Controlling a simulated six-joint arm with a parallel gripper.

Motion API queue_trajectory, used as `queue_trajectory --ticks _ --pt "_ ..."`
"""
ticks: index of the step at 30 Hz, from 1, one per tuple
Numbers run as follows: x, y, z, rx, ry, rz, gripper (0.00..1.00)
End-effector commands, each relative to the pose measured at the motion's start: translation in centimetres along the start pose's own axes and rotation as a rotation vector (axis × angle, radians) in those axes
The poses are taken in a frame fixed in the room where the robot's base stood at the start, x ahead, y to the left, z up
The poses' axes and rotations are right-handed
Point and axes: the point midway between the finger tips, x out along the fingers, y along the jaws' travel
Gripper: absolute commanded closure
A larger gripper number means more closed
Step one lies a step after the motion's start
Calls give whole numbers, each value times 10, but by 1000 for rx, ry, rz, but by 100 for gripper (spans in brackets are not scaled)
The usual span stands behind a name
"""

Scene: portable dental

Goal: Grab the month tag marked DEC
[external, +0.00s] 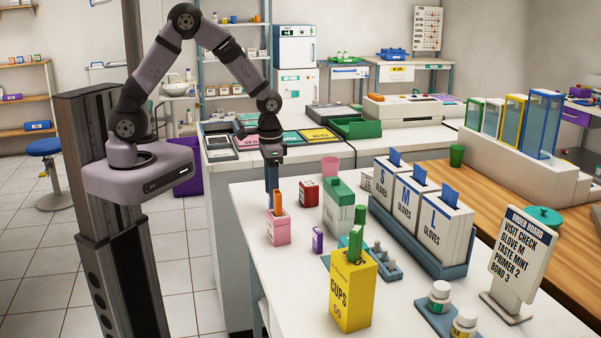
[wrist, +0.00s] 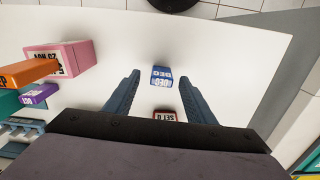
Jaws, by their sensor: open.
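The blue tag (wrist: 161,77) stands on the white counter in the wrist view and carries the letters DEC. My gripper (wrist: 158,79) is open and empty, and the tag shows in the gap between the two fingertips. The fingers do not touch it in that view. In the external view my gripper (external: 272,187) points down over the counter, behind the pink box (external: 279,230). I cannot make out the DEC tag there. A small purple tag (external: 318,240) stands to the right of the pink box; it also shows in the wrist view (wrist: 38,95).
A red block (wrist: 165,115) lies between my fingers nearer the palm. The pink box (wrist: 60,58) with an orange piece stands left in the wrist view. The yellow cups box (external: 352,292) and glove boxes (external: 407,205) stand to the right.

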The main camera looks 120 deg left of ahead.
Motion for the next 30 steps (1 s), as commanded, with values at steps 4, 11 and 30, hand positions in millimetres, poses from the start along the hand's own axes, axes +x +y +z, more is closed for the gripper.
queue_trajectory --ticks 4,11,30 --pt "16 -2 2 0 -6 0 50" --pt "38 -2 1 0 -2 0 50" --pt "41 -2 0 0 1 0 94"
